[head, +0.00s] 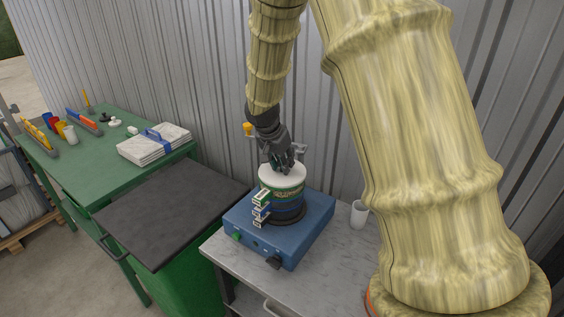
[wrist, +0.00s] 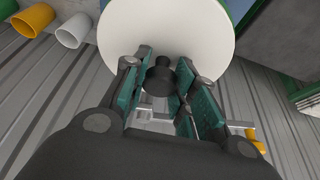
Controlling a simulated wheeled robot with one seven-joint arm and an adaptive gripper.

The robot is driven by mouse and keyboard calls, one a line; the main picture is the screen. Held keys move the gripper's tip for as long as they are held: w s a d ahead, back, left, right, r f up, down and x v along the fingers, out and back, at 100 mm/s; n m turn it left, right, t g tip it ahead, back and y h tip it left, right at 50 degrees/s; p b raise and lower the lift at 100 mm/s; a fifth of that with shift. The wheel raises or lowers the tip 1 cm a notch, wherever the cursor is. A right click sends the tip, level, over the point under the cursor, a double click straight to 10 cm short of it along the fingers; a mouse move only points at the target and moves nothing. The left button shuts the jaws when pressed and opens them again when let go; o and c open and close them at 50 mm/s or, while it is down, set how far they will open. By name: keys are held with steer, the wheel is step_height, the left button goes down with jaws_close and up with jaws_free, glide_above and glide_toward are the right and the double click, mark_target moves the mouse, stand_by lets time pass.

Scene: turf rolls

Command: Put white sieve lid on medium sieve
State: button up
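The white sieve lid (head: 282,173) is at the top of the sieve stack, a flat white disc with a black knob (wrist: 160,80) that shows in the wrist view. Below it are a green-banded sieve (head: 291,192) and a dark blue sieve (head: 291,209), with small label tags on their left side. Which one is the medium sieve I cannot read. My gripper (head: 285,168) is over the lid; in the wrist view its green finger pads (wrist: 166,75) stand close on both sides of the knob and look closed on it. Whether the lid is fully seated is hidden.
The stack stands on a blue shaker (head: 252,232) on a grey bench (head: 222,245), with a white cup (head: 358,214) at right. A green table (head: 85,170) at left holds bundled papers (head: 150,148), cups and trays. A dark-topped cabinet (head: 165,215) stands between. A metal wall is behind.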

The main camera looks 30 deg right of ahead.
steer(key=o, duration=0.4)
steer(key=b+v, duration=0.3)
steer(key=v, duration=0.9)
steer(key=shift+r, duration=0.15)
